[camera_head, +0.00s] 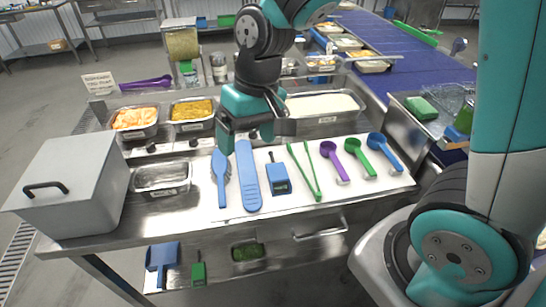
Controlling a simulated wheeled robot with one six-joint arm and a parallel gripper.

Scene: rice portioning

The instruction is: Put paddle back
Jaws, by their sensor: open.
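A long blue paddle (247,180) lies on the white mat (300,193), its dotted rounded end toward the front edge. Its far end reaches up to just below my gripper (246,138). My gripper points down over the back edge of the mat, open, with nothing seen held. Whether its fingers touch the paddle's far end I cannot tell. A second blue flat utensil (221,178), wide at the back and narrow at the front, lies just left of the paddle.
On the mat's right are a blue boxy tool (278,178), green tongs (314,172), and purple (333,158), green (358,155) and blue scoops (383,150). Food pans (192,124) line the back. A grey lidded box (75,190) and empty pan (162,188) stand left.

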